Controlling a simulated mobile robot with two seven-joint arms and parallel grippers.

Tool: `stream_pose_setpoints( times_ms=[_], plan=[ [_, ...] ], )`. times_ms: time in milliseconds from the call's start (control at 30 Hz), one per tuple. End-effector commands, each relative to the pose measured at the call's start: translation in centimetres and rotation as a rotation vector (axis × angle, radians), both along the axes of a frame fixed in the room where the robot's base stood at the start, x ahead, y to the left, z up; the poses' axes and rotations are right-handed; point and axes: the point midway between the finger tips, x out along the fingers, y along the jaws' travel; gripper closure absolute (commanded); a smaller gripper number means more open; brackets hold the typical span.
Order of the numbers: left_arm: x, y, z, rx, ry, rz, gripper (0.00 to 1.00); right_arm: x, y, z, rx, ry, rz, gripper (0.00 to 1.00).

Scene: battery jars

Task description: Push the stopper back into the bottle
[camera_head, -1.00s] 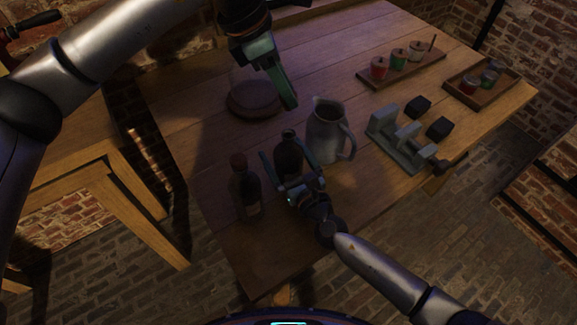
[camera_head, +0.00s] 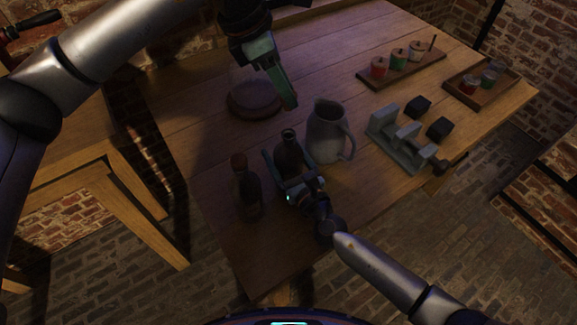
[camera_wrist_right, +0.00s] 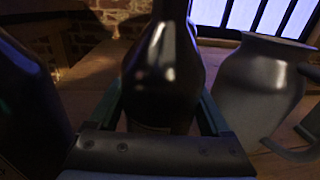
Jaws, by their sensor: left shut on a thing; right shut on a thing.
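A dark bottle (camera_head: 287,155) stands upright on the table with an open-looking neck. It fills the middle of the right wrist view (camera_wrist_right: 163,75). My right gripper (camera_head: 284,165) is shut around its body, one finger on each side; its fingers also show in the wrist view (camera_wrist_right: 163,118). My left gripper (camera_head: 289,103) is above and behind the bottle, apart from it, pointing down. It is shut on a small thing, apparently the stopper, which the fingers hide.
A second dark bottle (camera_head: 246,190) with a reddish top stands left of the held one. A grey jug (camera_head: 326,135) stands close on the right. A round brown board (camera_head: 254,98) lies behind. A grey vise-like stand (camera_head: 398,140), black blocks and jar trays (camera_head: 425,64) are farther right.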

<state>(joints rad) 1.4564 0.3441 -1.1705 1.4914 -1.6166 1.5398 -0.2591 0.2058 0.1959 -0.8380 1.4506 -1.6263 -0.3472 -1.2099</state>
Motion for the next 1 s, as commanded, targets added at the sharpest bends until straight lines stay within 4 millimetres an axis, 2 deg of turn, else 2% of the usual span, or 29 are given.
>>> stream_pose_setpoints(
  times_ms=[33, 233, 500, 833, 1000],
  plan=[
    [0.0, 0.0, 0.0, 0.000, 0.000, 0.000, 1.00, 0.0, 0.0, 0.0, -0.001, 0.000, 0.000, 0.79],
    [0.0, 0.0, 0.0, 0.000, 0.000, 0.000, 1.00, 0.0, 0.0, 0.0, -0.001, 0.000, 0.000, 1.00],
    [0.0, 0.0, -0.3, 0.000, 0.000, 0.000, 1.00, 0.0, 0.0, -0.1, -0.001, 0.000, 0.000, 1.00],
    [-0.1, 0.0, -4.6, -0.005, -0.006, 0.000, 1.00, 0.0, 0.0, -0.1, -0.001, 0.000, 0.000, 1.00],
    [0.0, 0.0, -5.0, -0.008, -0.012, 0.000, 1.00, 0.0, 0.0, -0.1, -0.001, 0.000, 0.000, 1.00]
  ],
)
